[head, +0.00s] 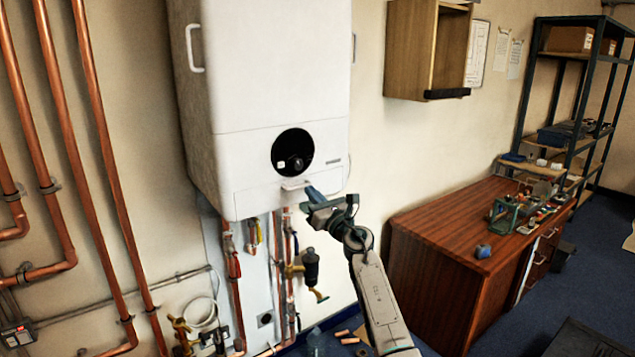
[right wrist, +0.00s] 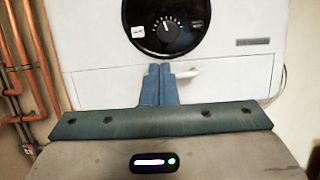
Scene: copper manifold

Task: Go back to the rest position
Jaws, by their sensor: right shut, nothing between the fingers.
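My right gripper (head: 310,192) is raised in front of the lower part of the white boiler (head: 275,60). Its blue fingers are closed together and empty in the right wrist view (right wrist: 158,68). They are just below the black round dial (head: 292,152), which shows large in the right wrist view (right wrist: 165,25). A small white handle (head: 295,183) is beside and behind the fingertips; I cannot tell whether they touch it. My right arm comes up from the bottom of the head view. My left gripper is not in view.
Copper pipes (head: 66,130) run down the left wall. Valves and pipes (head: 290,270) hang below the boiler. A wooden cabinet (head: 430,235) with tools on top stands at right, and a shelf rack (head: 535,90) behind it. An open wooden wall box (head: 410,50) hangs above.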

